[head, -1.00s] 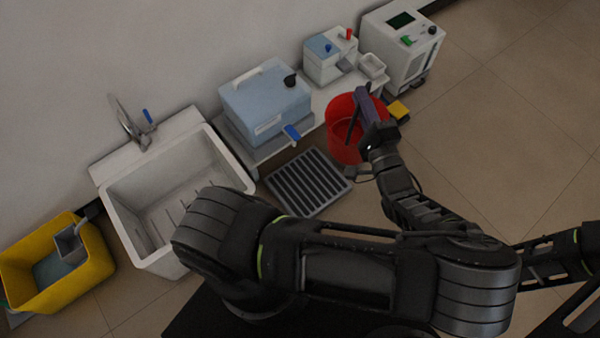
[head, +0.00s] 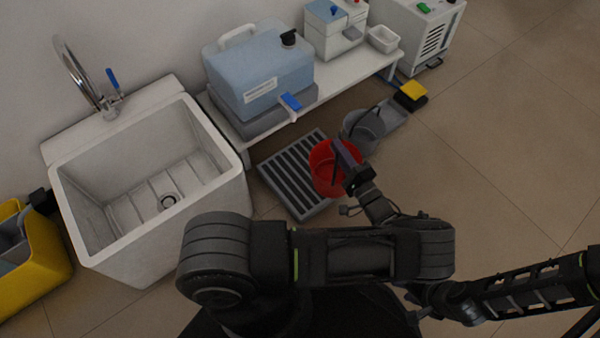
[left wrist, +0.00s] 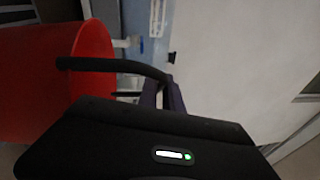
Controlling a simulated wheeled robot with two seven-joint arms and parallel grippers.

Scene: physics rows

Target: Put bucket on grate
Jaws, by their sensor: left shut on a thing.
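The red bucket (head: 322,178) hangs by its dark handle from my left gripper (head: 344,156). In the head view it covers the right part of the grate (head: 283,182), a grey slatted rack on the floor. I cannot tell whether it touches the slats. The bucket looks roughly upright there. In the left wrist view the red bucket (left wrist: 92,48) is at the left, and its black handle (left wrist: 115,65) runs to the jaws of my left gripper (left wrist: 163,97). Part of my right arm shows at the lower right of the head view; its gripper is not visible.
A white sink (head: 150,255) stands left of the grate. A low white bench (head: 350,75) behind it holds a blue tank (head: 258,75). A grey bucket (head: 362,130) stands on the floor behind the red one, near a yellow-and-black item (head: 412,93). Floor to the right is clear.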

